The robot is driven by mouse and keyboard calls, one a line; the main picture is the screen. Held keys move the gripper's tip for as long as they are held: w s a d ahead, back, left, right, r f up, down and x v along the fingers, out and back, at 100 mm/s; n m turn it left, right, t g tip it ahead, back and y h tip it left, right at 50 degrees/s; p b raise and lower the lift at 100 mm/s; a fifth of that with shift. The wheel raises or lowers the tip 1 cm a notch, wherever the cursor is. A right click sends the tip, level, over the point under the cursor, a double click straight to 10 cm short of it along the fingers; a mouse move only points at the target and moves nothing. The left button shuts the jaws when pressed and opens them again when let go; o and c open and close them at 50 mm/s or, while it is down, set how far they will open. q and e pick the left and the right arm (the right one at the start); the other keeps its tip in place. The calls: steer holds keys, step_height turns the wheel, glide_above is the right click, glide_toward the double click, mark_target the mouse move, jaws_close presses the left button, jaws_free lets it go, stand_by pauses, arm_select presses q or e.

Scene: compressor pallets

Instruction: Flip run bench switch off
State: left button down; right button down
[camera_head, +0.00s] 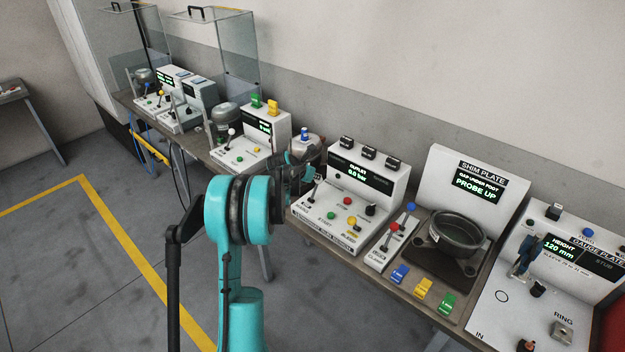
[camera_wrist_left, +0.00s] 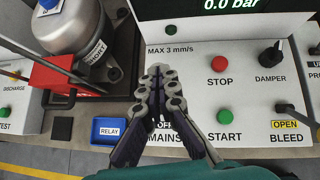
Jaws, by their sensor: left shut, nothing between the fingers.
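The run bench is a white console (camera_head: 350,195) with a display reading 0.0 bar. It fills the right of the left wrist view (camera_wrist_left: 215,100), with a red STOP button (camera_wrist_left: 219,64), a green START button (camera_wrist_left: 223,116) and a MAINS label at its lower left. My left gripper (camera_wrist_left: 160,78) is shut and empty, in front of the MAINS corner. Its fingers partly cover the OFF and MAINS lettering. The mains switch is hidden in the wrist view. In the head view my left gripper (camera_head: 300,172) is at the console's left end. My right gripper is not in view.
A grey canister (camera_wrist_left: 75,28) tagged SHORT stands left of the gripper, beside a red frame (camera_wrist_left: 58,80). A shim plate station (camera_head: 462,190) and a gauge plate station (camera_head: 560,270) stand further right.

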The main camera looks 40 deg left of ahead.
arm_select(q)
steer(key=shift+w, duration=0.3)
stand_by(0.5)
